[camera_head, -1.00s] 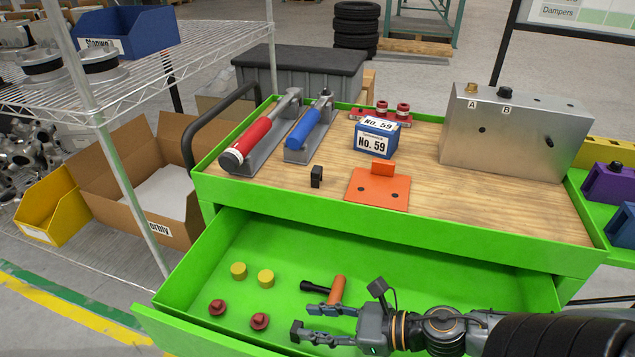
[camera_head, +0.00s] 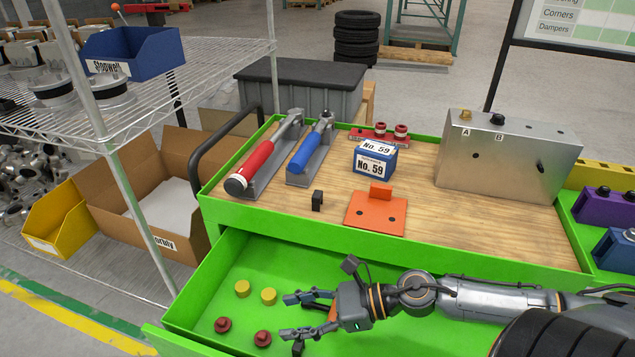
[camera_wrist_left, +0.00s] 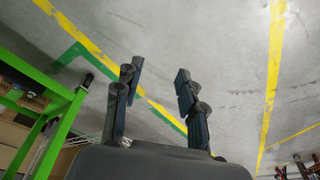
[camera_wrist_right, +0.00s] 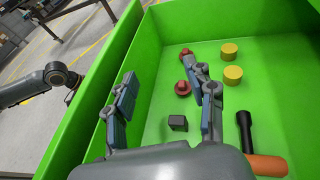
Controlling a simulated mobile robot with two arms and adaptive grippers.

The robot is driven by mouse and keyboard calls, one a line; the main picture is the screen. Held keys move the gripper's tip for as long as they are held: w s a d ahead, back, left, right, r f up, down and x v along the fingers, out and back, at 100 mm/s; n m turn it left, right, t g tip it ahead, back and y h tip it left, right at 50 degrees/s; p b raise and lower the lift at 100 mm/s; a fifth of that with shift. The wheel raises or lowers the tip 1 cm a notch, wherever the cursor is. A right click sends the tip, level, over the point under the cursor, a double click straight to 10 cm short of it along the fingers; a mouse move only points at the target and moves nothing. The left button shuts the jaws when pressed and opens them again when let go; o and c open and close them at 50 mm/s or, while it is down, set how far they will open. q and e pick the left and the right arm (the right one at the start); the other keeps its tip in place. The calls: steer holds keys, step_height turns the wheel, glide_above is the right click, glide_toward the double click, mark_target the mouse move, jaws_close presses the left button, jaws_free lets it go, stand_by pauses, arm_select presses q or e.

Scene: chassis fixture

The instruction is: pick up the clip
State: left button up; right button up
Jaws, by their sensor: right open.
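A small black clip-like block (camera_wrist_right: 178,123) lies on the green drawer floor in the right wrist view, seen between the fingers of my right gripper (camera_wrist_right: 158,88). A dark piece (camera_head: 298,347) by the lower finger in the head view appears to be this block, mostly hidden. Another small black clip-like piece (camera_head: 317,200) stands on the wooden top. I cannot tell which one is the task's clip. In the head view my right gripper (camera_head: 289,317) is over the drawer, open and empty. My left gripper (camera_wrist_left: 157,78) is open and empty, above the floor, away from the cart.
The open drawer (camera_head: 215,290) also holds yellow caps (camera_head: 268,296), red knobs (camera_head: 263,338) and an orange-and-black tool (camera_wrist_right: 265,165). Its green walls surround the right gripper. On the top stand an orange plate (camera_head: 376,213), a blue box (camera_head: 375,160) and a metal box (camera_head: 505,160).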

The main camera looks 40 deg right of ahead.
steer(key=w+d+r+n+g+p, duration=0.2)
steer(key=w+r+g+p, duration=0.15)
steer(key=r, duration=0.35)
steer(key=m+g+h+p, duration=0.2)
steer(key=m+h+p, duration=0.3)
steer(key=h+p, duration=0.5)
glide_toward(318, 193)
steer(key=shift+t+y, duration=0.25)
steer(key=shift+y, duration=0.35)
steer(key=f+p, duration=0.1)
steer(key=f, duration=0.3)
steer(key=shift+w+a+f+p, duration=0.15)
steer(key=shift+w+f+p, duration=0.1)
steer(key=shift+f+p, duration=0.15)
steer(key=shift+w+a+f, duration=0.15)
steer(key=shift+w+f, duration=0.05)
steer(key=shift+f, duration=0.3)
steer(key=p+x, duration=0.1)
steer(key=x, duration=0.3)
steer(key=shift+w+f, duration=0.15)
steer(key=shift+w, duration=0.05)
arm_select(q)
steer(key=s+a+f, duration=0.1)
steer(key=s+f, duration=0.1)
steer(key=s, duration=0.7)
steer(key=s+a+f+g, duration=0.1)
steer(key=s+a+f, duration=0.1)
steer(key=s, duration=0.8)
steer(key=shift+a+f+g, duration=0.15)
steer(key=shift+f+g, duration=0.15)
